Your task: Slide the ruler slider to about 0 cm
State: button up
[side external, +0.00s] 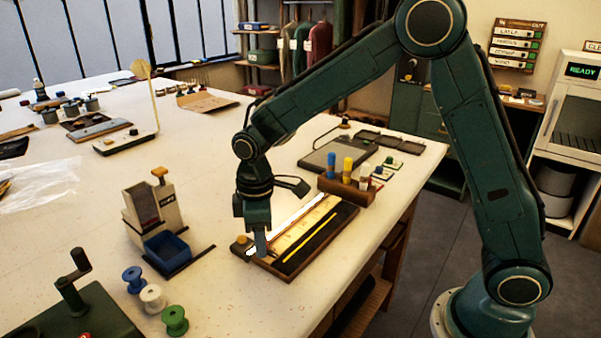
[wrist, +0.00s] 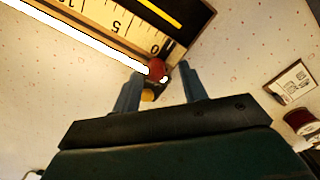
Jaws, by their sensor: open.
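The ruler (side external: 291,235) lies in a dark wooden base on the table, and its 0 end shows in the wrist view (wrist: 122,27). A red slider knob (wrist: 155,68) sits close to the 0 mark, at the end of a bright white rail. My gripper (wrist: 160,82) is open, with one finger on each side of the knob; I cannot tell whether either touches it. In the side view my gripper (side external: 259,241) is low over the ruler's near left end and hides the knob. A yellow-orange round piece (wrist: 147,95) lies just below the knob in the wrist view.
A wooden block with coloured pegs (side external: 346,188) stands behind the ruler. A blue bin (side external: 167,251) with a dispenser is at the left, with thread spools (side external: 153,298) in front. The table right of the spools is clear.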

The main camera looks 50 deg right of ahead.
notch_tip(320, 180, up, 14)
dwell(0.8)
jog(key=s+d+r+m+t, duration=0.4)
jog(key=s+d, duration=0.3)
jog(key=s, duration=0.5)
jog(key=s+d+f+m+t, duration=0.1)
jog(key=s+m, duration=0.4)
jog(key=s, duration=0.7)
jog(key=shift+d+f+t, duration=0.3)
jog(key=shift+d+f, duration=0.15)
jog(key=shift+d, duration=0.7)
